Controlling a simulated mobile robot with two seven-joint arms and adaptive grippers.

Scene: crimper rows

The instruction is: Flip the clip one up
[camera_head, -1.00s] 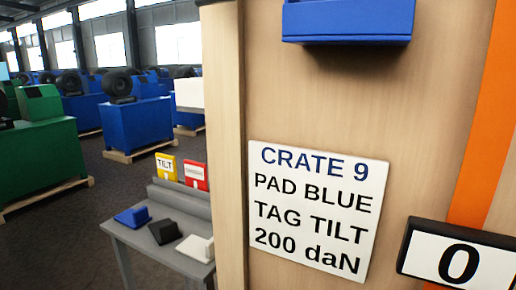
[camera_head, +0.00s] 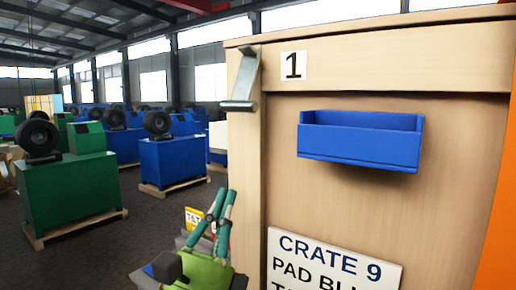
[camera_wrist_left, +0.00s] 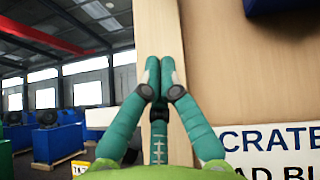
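Clip one (camera_head: 245,76) is a grey metal strip at the top left corner of the crate (camera_head: 460,130), beside the label "1" (camera_head: 293,66). It slants down from near the crate's top, with a bent lip at its lower end. My left gripper (camera_head: 226,196) is below the clip, beside the crate's left edge, with green fingers pointing up and apart from it. In the left wrist view its fingertips (camera_wrist_left: 160,62) are together with nothing seen between them, in front of the crate's corner post (camera_wrist_left: 152,25). The clip is not seen there. My right gripper is not in view.
A blue bin (camera_head: 360,145) juts from the crate's front, with the white "CRATE 9" sign (camera_head: 333,262) below. A small table with a yellow tag (camera_head: 193,217) is partly hidden behind my left gripper. Green (camera_head: 70,190) and blue machines (camera_head: 172,162) stand on the floor to the left.

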